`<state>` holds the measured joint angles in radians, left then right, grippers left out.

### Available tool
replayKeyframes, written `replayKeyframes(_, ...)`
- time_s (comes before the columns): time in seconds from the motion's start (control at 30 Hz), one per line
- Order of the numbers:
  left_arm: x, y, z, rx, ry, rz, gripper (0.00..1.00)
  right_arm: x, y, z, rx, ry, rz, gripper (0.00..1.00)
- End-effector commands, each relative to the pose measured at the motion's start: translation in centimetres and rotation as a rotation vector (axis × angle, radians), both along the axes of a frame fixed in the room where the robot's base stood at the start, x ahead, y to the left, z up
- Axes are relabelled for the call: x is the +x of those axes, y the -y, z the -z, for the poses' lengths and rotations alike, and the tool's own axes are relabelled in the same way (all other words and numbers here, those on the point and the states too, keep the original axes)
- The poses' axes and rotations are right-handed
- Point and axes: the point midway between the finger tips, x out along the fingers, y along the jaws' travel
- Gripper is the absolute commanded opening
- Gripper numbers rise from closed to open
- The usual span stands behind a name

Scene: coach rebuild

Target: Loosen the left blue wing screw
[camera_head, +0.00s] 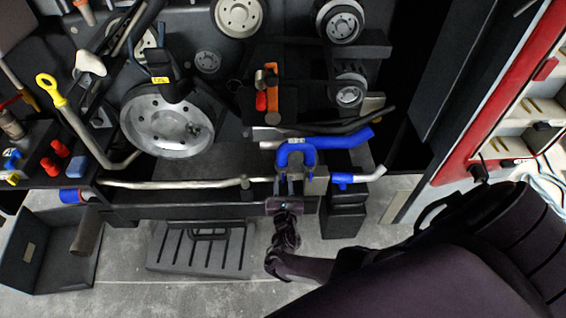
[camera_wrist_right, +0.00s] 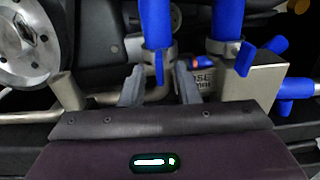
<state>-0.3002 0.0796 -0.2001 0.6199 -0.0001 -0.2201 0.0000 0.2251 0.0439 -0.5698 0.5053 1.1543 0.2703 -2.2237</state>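A blue U-shaped hose (camera_head: 297,148) sits at the middle of the engine bay. In the wrist view its two legs end in metal clamps, a left clamp (camera_wrist_right: 158,54) and a right clamp (camera_wrist_right: 226,47). A blue wing screw (camera_wrist_right: 245,58) stands out from the right clamp. My left gripper is not in view.
A metal pipe (camera_head: 180,184) runs left of the gripper. A blue hose (camera_head: 345,140) and a blue-collared pipe end (camera_head: 342,179) lie to the right. A dark open bin (camera_head: 28,285) and a slotted step (camera_head: 200,262) are below.

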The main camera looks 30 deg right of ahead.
Motion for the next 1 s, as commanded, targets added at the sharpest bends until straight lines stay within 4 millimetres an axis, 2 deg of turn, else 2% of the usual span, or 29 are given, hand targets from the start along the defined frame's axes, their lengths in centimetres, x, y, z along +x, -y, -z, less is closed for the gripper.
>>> replayKeyframes(0.23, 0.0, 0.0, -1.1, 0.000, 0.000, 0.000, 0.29, -3.6, -2.2, -0.1, 0.002, -0.003, -0.001, 0.29)
replayKeyframes(0.4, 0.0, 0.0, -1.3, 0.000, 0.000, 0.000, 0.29, -5.5, -3.4, 0.0, 0.002, -0.001, -0.001, 0.29)
replayKeyframes(0.57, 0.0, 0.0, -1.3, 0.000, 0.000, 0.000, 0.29, -6.2, -3.8, 0.0, 0.000, 0.000, -0.001, 0.29)
replayKeyframes(1.0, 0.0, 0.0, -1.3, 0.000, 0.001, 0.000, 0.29, -6.1, -3.8, 0.0, 0.000, 0.000, 0.000, 0.29)
